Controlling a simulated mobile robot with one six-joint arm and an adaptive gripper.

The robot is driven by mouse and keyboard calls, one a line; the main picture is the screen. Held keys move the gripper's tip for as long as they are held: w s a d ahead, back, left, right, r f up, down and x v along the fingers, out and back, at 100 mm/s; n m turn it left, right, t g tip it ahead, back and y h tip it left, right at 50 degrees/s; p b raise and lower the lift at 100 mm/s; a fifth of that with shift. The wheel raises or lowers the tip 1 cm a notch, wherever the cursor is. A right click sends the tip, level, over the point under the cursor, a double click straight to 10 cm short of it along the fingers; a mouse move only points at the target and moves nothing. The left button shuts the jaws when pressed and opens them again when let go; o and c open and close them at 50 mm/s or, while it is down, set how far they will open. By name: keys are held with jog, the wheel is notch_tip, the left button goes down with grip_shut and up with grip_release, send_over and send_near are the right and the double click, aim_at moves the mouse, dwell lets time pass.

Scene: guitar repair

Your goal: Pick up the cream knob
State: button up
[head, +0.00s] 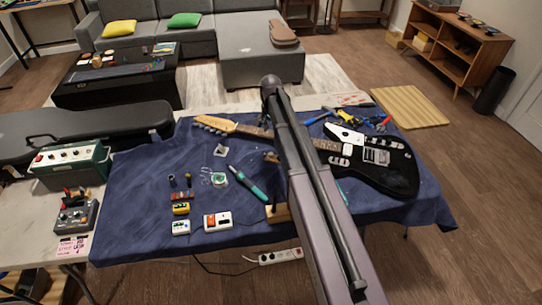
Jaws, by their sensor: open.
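I cannot make out a cream knob in the head view; it may be too small to tell or hidden behind my arm. My arm crosses the middle of the picture and covers part of the blue cloth (135,215) and of the guitar's neck. My gripper itself does not show. On the cloth, a black electric guitar (398,180) lies at the right, with a white pickguard and small parts on its body too small to tell apart.
Small pedals (217,221), two dark upright pieces (188,179), a teal tool (248,185) and a small round container (219,180) lie left of my arm. Tools (345,115) lie behind the guitar. A green amplifier (70,167) and a black case (85,130) stand at the left.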

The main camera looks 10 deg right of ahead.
jog(key=shift+f, duration=0.15)
jog(key=b, duration=0.9)
send_over(271, 154)
notch_tip(271, 154, down, 8)
jog(key=shift+f, duration=0.2)
jog(key=shift+f, duration=0.15)
notch_tip(271, 154, down, 5)
jog(key=b, duration=0.5)
jog(key=shift+w, duration=0.1)
dwell(0.3)
dwell(0.5)
jog(key=c, duration=0.4)
